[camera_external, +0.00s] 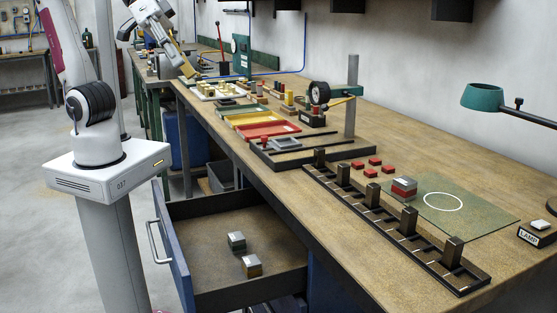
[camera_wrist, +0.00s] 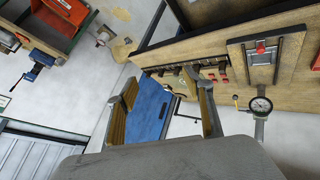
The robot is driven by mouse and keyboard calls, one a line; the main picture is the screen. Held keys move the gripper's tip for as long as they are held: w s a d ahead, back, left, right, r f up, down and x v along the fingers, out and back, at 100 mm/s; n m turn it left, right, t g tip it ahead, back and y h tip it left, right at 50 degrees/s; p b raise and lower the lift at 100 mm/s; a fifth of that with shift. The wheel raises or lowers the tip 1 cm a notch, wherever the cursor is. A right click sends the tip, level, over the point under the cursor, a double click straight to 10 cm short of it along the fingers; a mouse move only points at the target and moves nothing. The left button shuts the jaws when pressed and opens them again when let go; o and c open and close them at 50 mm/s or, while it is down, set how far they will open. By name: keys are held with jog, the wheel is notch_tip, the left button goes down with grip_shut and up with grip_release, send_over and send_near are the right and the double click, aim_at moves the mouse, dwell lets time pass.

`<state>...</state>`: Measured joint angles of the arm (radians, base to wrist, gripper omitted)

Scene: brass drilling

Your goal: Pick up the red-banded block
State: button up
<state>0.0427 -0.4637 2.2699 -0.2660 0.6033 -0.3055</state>
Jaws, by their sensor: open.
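The red-banded block (camera_external: 404,188), grey with a red band, stands on the workbench at the left edge of the green mat (camera_external: 455,207), in the outside view. I cannot make it out with certainty in the wrist view. My gripper (camera_external: 188,70) is far from it, raised near the far end of the bench at the upper left. In the wrist view my gripper (camera_wrist: 167,85) has its two fingers spread apart with nothing between them.
An open drawer (camera_external: 190,208) juts out at the front, holding a green-banded block (camera_external: 236,241) and a brown-banded block (camera_external: 251,266). A dark slotted rack (camera_external: 390,225), several red pieces (camera_external: 374,161), a gauge stand (camera_external: 352,95) and a lamp (camera_external: 483,97) surround the block.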

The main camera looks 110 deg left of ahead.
jog(key=w+d+r+n+t, duration=0.3)
jog(key=w+n, duration=0.4)
jog(key=w, duration=0.8)
jog(key=w+r+n+t, duration=0.2)
jog(key=w+r+n, duration=0.4)
jog(key=w, duration=0.8)
jog(key=n+g+y, duration=0.2)
jog(key=n+y, duration=0.9)
jog(key=n, duration=1.2)
send_over(376, 184)
jog(key=w+d, duration=0.1)
jog(key=w, duration=0.2)
notch_tip(376, 184, down, 23)
jog(key=s+f+n+g, duration=0.1)
jog(key=f, duration=0.2)
jog(key=f+n+y, duration=0.1)
jog(key=f+n, duration=0.1)
jog(key=f, duration=0.1)
jog(key=s+a+f+n+g, duration=0.1)
jog(key=f, duration=0.1)
jog(key=shift+s+f+n+g, duration=0.3)
jog(key=shift+f+n, duration=0.1)
jog(key=shift+s+a+f+n+g+y, duration=0.1)
jog(key=shift+s+f+n+g+y, duration=0.15)
jog(key=shift+f, duration=0.25)
